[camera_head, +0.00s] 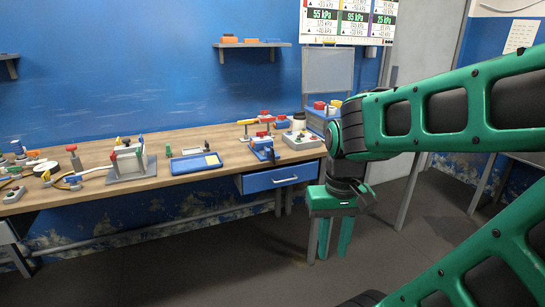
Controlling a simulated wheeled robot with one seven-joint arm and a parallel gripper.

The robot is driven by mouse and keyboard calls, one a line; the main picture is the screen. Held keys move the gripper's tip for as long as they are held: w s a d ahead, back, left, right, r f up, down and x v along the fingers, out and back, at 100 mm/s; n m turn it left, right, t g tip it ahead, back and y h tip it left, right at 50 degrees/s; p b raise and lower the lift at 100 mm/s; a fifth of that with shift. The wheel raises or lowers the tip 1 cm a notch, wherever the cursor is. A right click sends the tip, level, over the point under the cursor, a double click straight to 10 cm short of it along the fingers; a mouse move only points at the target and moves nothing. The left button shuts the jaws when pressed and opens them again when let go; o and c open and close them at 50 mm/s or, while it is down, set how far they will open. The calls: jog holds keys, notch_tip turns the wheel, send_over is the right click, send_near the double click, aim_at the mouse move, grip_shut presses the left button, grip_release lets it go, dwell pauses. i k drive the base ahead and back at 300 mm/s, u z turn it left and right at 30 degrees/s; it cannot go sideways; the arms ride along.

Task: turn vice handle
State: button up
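My gripper (331,252) is in front of the bench, right of the drawer and lower than the bench top. Its green fingers point down, with a gap between them and nothing held. It is well apart from the vice.
The wooden bench (220,178) runs along the blue wall. A blue tray (196,163) and a clear-walled cell (130,163) stand left of the vice. A grey box (301,140) stands to its right. A blue drawer (270,180) is below. The floor in front is clear.

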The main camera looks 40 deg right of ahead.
aim_at(271, 154)
jog(key=i, duration=1)
